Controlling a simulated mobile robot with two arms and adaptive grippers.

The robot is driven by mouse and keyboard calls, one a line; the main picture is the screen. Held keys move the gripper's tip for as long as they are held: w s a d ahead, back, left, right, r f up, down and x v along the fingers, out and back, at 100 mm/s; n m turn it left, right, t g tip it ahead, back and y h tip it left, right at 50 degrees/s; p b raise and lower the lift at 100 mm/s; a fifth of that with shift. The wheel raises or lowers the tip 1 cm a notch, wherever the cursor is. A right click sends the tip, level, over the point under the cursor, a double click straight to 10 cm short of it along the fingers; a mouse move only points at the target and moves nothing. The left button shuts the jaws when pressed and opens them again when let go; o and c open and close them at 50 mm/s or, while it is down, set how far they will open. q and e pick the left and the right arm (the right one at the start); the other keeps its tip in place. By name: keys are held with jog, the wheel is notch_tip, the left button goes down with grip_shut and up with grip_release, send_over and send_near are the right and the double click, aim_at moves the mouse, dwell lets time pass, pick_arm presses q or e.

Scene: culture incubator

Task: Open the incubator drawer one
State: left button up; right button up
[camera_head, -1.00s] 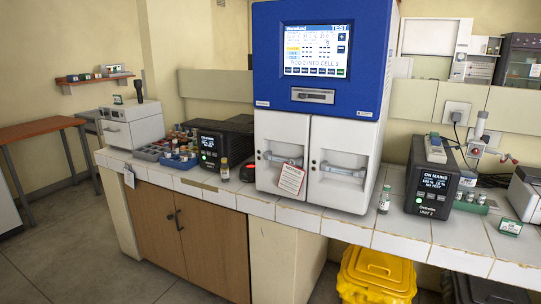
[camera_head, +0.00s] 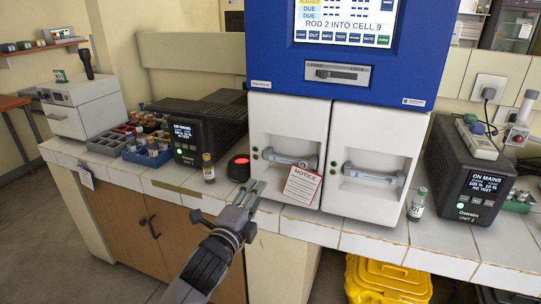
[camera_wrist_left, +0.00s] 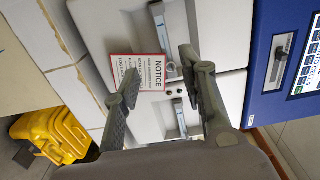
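The incubator (camera_head: 349,60) is a white cabinet with a blue top and screen. Its two white fronts sit side by side, both flush. The left front (camera_head: 288,125) has a grey bar handle (camera_head: 290,160); the right front (camera_head: 376,140) has another handle (camera_head: 374,177). No drawer number is readable. My left gripper (camera_head: 248,192) is in front of the counter edge, below and left of the left handle, apart from it. In the left wrist view its fingers (camera_wrist_left: 158,64) are spread and empty, with the left handle (camera_wrist_left: 158,26) beyond them. My right gripper is out of view.
A red-edged notice (camera_head: 302,187) hangs by the left handle, also between my fingers' lines of sight in the wrist view. A small vial (camera_head: 208,168) and a red-lit round device (camera_head: 239,168) stand left of the incubator; another vial (camera_head: 418,205) stands right.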

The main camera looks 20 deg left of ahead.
pick_arm(q)
send_near(281, 160)
jog(key=w+p, duration=0.1)
jog(key=w, duration=0.6)
jog(key=shift+w+d+p, duration=0.1)
jog(key=shift+w+p, duration=0.05)
jog(key=shift+p, duration=0.15)
jog(key=shift+w, duration=0.5)
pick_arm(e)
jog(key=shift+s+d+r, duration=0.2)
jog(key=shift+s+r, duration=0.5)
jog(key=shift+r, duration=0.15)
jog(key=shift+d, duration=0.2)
pick_arm(q)
grip_shut()
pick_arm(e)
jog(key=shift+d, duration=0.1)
